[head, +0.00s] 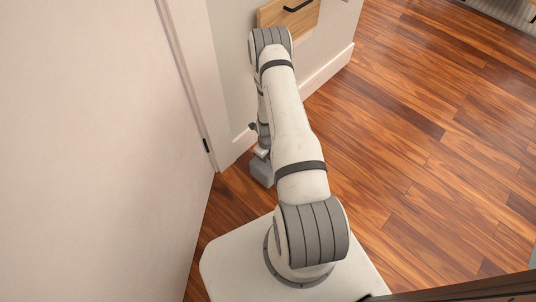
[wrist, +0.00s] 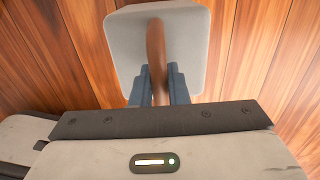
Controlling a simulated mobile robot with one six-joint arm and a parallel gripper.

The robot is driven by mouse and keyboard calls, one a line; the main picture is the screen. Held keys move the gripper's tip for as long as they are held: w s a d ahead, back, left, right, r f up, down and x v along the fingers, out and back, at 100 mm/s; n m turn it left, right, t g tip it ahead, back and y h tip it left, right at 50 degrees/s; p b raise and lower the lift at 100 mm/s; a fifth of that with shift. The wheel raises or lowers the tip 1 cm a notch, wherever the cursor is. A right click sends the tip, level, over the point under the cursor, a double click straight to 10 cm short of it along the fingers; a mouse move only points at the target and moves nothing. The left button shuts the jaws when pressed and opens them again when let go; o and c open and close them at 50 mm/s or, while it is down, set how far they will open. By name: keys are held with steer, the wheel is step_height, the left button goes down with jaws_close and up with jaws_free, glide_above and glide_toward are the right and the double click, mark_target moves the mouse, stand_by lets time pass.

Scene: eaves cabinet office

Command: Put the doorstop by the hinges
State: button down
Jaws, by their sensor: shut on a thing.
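The doorstop (head: 262,172) is a pale grey block with a brown strap-like handle; it also shows in the wrist view (wrist: 190,50). My gripper (wrist: 159,82) has its blue-grey fingers shut on the brown handle, with the block beyond them. In the head view my arm covers part of the block, low near the wall's foot and right of the door's edge. I cannot tell whether it touches the floor. A dark hinge (head: 206,145) shows on the edge of the white door (head: 95,150), left of the doorstop. Any other hinges are out of view.
The white door frame (head: 203,70) and skirting board (head: 325,72) stand close behind my gripper. A wooden panel with a dark handle (head: 297,10) is on the wall above. The wood floor (head: 430,130) to the right is clear.

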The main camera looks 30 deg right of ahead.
steer(key=shift+w, duration=0.1)
steer(key=c, duration=1.9)
jaws_free()
steer(key=shift+f, duration=0.1)
steer(key=o, duration=0.5)
